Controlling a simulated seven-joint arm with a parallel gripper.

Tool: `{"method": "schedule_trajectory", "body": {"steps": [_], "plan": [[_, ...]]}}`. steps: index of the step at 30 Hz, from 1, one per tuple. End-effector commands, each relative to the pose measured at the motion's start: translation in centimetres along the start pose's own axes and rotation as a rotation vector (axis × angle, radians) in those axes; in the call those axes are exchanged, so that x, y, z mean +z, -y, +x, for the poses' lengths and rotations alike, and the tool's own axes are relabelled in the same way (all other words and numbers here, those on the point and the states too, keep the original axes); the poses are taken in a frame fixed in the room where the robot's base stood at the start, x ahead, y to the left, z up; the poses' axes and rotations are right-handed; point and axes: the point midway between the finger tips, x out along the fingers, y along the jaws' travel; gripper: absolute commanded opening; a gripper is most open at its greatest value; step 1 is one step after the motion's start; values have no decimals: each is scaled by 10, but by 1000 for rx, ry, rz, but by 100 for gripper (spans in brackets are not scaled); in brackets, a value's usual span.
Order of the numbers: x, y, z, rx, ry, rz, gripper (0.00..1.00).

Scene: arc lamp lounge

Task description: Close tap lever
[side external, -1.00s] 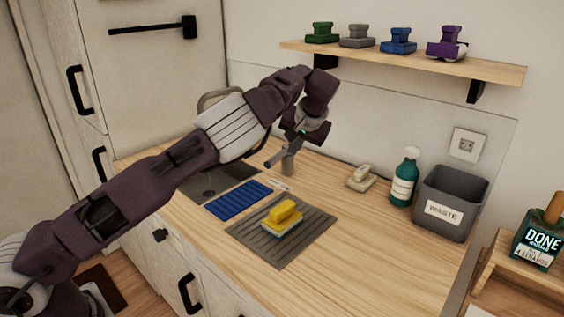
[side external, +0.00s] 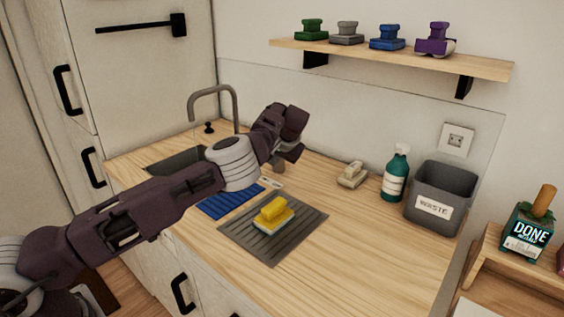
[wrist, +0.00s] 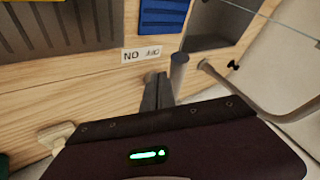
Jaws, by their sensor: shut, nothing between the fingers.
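The grey gooseneck tap (side external: 213,88) rises behind the sink at the left in the side view. It also shows at the right of the wrist view (wrist: 268,95). My gripper (wrist: 156,88) is shut and empty, low over the counter behind the blue mat. In the wrist view it is beside a short grey post (wrist: 179,72) and apart from the knob.
The sink (side external: 178,161) lies left of my arm. The blue mat (side external: 228,203) and a grey drainer (side external: 300,228) with a yellow sponge (side external: 273,211) are in front. A beige item (side external: 352,174), green bottle (side external: 395,174) and waste bin (side external: 440,197) stand right.

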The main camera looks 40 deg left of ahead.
Motion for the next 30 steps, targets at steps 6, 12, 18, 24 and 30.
{"method": "schedule_trajectory", "body": {"steps": [6,12,18,24,30], "plan": [[0,2,0,0,0,0,0],[-1,6,0,10,-8,5,0],[3,16,5,54,-46,75,0],[5,25,10,55,-52,87,0],[5,26,11,52,-51,88,0]]}}
